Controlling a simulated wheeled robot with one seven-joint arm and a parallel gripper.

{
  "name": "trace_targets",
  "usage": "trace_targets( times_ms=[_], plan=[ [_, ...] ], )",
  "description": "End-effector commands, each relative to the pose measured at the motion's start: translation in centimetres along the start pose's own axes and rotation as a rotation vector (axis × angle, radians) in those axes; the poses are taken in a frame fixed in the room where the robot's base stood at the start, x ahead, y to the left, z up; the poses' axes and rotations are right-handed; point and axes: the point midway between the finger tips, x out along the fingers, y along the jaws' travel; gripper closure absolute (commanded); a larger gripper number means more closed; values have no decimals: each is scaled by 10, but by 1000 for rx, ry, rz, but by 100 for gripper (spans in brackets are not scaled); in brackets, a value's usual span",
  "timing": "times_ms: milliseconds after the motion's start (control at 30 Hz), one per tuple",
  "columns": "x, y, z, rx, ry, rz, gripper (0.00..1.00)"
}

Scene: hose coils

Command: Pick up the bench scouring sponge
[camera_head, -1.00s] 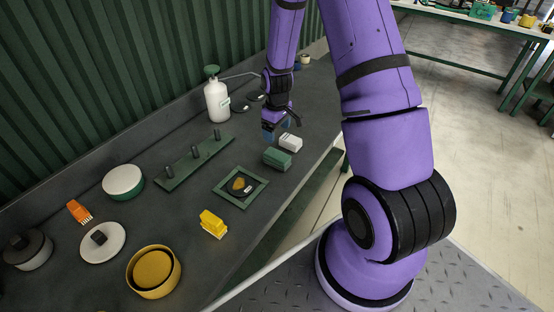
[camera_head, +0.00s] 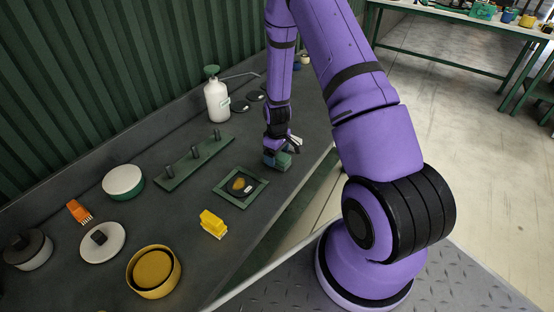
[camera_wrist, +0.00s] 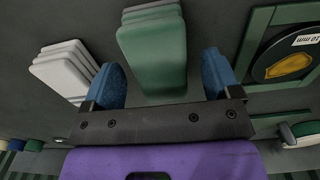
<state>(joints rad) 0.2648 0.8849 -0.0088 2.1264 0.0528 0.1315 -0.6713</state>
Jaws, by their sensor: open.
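A green block (camera_head: 284,162), which I take to be the scouring sponge, lies on the dark bench near its front edge. In the head view my gripper (camera_head: 276,156) is at the block and partly hides it. In the wrist view the layered green block (camera_wrist: 155,50) lies between and beyond the blue fingertips of my gripper (camera_wrist: 163,80). The fingers are open, with a gap showing on each side of the block. The picture does not show how high the fingertips are above the bench.
A white block (camera_wrist: 65,70) lies close beside the left finger in the wrist view. A green-framed square (camera_head: 240,186) and a yellow item (camera_head: 213,224) lie nearer. A green peg rail (camera_head: 193,162) and a white bottle (camera_head: 216,102) stand behind.

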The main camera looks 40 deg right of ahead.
Motion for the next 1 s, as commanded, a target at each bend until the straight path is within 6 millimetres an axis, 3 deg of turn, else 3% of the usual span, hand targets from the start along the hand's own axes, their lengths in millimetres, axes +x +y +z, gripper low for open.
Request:
trace_targets(
  times_ms=[200, 467, 500, 733, 1000],
  plan=[
    [23, 0, -1, 1, 0, 0, 17],
    [26, 0, -1, 1, 1, 1, 17],
    [25, 0, -1, 1, 1, 1, 19],
    [25, 0, -1, 1, 1, 1, 70],
    [25, 0, -1, 0, 1, 1, 70]
  ],
)
